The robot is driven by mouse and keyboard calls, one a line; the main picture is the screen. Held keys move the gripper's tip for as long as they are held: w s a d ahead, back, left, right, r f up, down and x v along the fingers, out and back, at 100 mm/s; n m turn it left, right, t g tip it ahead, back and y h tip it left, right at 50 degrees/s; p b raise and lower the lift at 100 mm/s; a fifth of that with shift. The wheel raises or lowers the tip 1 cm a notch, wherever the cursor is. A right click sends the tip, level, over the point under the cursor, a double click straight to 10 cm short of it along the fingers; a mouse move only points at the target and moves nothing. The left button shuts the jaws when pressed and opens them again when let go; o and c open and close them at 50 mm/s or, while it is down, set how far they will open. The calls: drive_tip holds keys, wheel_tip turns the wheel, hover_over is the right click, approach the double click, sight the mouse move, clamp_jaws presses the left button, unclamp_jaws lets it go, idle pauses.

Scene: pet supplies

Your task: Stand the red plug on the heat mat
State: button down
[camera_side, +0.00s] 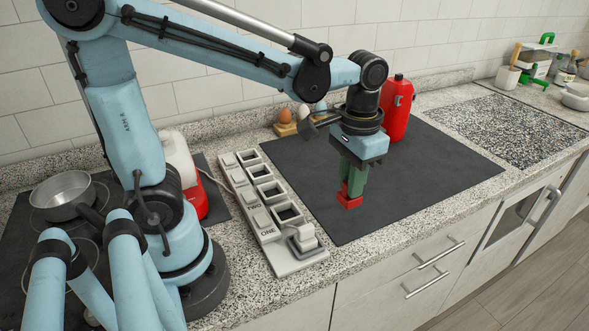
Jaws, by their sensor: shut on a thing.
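The red plug (349,201) is at the bottom of my gripper (353,182), which points straight down. The gripper's greenish fingers are shut on the plug and hide most of it; its red lower end shows below them. The plug looks upright. It is over the front middle part of the dark grey heat mat (440,175), right of the socket strip. I cannot tell whether its bottom touches the mat.
A pale socket strip (262,218) with several square openings lies along the mat's left edge; a grey block (306,238) sits at its front end. A red container (397,108) and eggs in holders (286,128) stand behind. A pot (64,194) is left. The mat's right half is clear.

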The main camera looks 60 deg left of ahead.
drive_tip(key=w+a+f, duration=0.1)
drive_tip(key=a, duration=0.1)
drive_tip(key=w+a+f, duration=0.1)
drive_tip(key=a+f, duration=0.1)
drive_tip(key=a, duration=0.1)
drive_tip(key=w+a+f, duration=0.1)
drive_tip(key=a+f, duration=0.1)
drive_tip(key=a, duration=0.1)
drive_tip(key=shift+w+f, duration=0.1)
drive_tip(key=shift+w, duration=0.1)
drive_tip(key=shift+a+f, duration=0.2)
drive_tip(key=shift+f, duration=1.9)
drive_tip(key=c, duration=1.1)
unclamp_jaws()
drive_tip(key=shift+f, duration=0.1)
